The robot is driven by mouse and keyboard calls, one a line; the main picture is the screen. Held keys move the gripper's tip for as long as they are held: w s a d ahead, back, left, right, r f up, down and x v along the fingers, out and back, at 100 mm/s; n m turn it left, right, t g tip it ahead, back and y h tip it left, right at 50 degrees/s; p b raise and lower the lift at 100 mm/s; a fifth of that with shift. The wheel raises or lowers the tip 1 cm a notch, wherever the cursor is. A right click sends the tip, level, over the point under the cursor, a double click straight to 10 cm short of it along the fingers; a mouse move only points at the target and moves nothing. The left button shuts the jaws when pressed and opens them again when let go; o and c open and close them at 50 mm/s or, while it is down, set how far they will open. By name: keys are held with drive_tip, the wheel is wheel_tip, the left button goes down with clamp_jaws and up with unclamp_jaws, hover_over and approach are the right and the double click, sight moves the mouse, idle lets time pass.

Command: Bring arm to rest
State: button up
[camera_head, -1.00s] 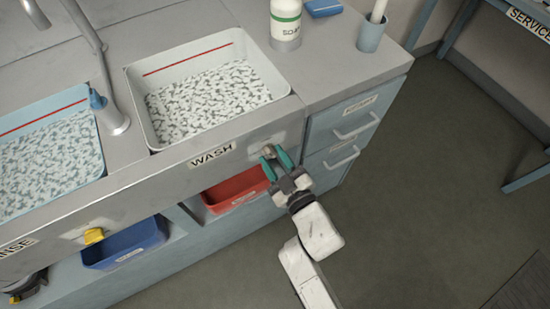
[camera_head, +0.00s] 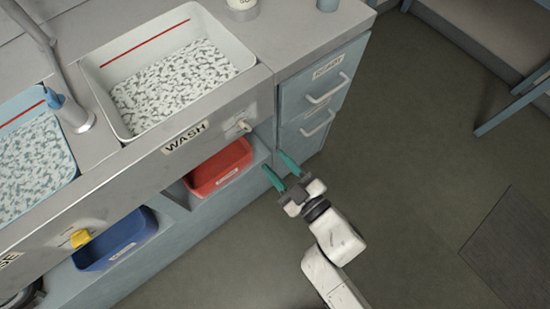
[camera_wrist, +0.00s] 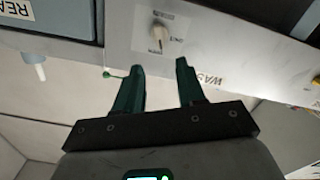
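My gripper (camera_head: 281,172) is open and empty, with its two teal fingers apart. In the head view it hangs in front of the sink unit, to the right of the red bin (camera_head: 217,168) and below the wash knob (camera_head: 243,126). In the wrist view my gripper (camera_wrist: 158,75) points toward the front panel, and the knob (camera_wrist: 157,38) shows just beyond the fingertips, apart from them. My white arm reaches up from the bottom of the head view.
The wash basin (camera_head: 254,62) holds grey speckled contents. A blue basin (camera_head: 62,177) is at left. A blue bin (camera_head: 150,222) and a yellow knob (camera_head: 80,238) are lower left. Drawers with handles (camera_head: 326,90) are at right. The floor (camera_head: 410,170) on the right is open.

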idle(0.4)
drive_tip(key=d+f+m+g+h, duration=0.3)
drive_tip(key=d+m+h, duration=0.15)
drive_tip(key=d, duration=0.45)
drive_tip(key=d+f+m+g+h, duration=0.2)
drive_tip(key=d+f+m+h, duration=0.15)
drive_tip(key=d+h, duration=0.4)
drive_tip(key=s+d+m+g, duration=0.1)
drive_tip(key=s+d+g, duration=0.1)
drive_tip(key=s, duration=0.3)
drive_tip(key=s+d+m+g+y, duration=0.1)
drive_tip(key=s+d+g, duration=0.2)
drive_tip(key=s, duration=0.3)
drive_tip(key=s+d+r+m+g, duration=0.1)
drive_tip(key=s+d+m+g, duration=0.1)
drive_tip(key=s+g, duration=0.2)
drive_tip(key=shift+s+d+y, duration=0.4)
drive_tip(key=shift+s, duration=0.65)
